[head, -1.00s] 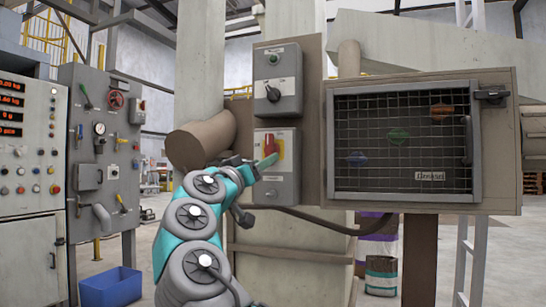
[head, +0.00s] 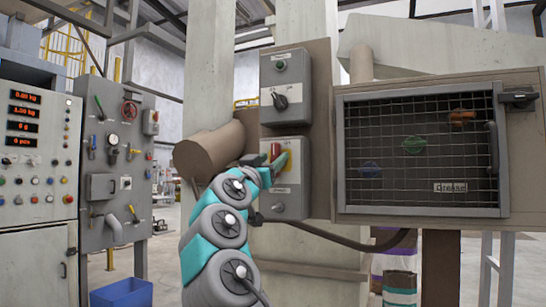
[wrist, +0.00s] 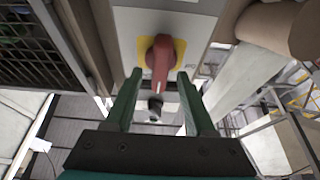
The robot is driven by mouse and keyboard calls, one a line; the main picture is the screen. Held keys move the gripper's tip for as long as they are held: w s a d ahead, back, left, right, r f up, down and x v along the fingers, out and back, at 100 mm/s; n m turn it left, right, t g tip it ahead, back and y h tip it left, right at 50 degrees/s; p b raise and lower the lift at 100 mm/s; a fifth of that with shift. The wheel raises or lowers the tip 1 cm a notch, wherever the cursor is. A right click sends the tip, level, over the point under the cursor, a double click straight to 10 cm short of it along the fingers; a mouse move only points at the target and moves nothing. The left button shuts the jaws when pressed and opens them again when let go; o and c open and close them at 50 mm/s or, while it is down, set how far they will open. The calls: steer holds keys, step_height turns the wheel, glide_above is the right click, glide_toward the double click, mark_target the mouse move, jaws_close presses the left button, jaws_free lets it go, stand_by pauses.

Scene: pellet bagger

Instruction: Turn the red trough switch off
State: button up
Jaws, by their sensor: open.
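The red trough switch (wrist: 159,62) is a red rotary handle on a yellow plate, on the front of a grey box (head: 290,205). In the head view the red handle (head: 275,152) is partly hidden by my gripper. In the wrist view the handle points toward my gripper, its tip near the gap between the fingers. My gripper (wrist: 158,92) is open, with its two green fingers to either side of the handle's lower end. I cannot tell whether either finger touches it. In the head view my gripper (head: 278,165) is close to the box front.
Above is another grey box with a black rotary knob (head: 280,102). A mesh-covered cabinet (head: 420,208) stands to the right. A brown cylinder (head: 208,150) sticks out left of the switch. A cable (head: 345,240) runs below. Control panels (head: 35,160) stand at left.

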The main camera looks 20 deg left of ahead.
steer(key=shift+w+r, duration=0.1)
steer(key=shift+w, duration=0.35)
jaws_close()
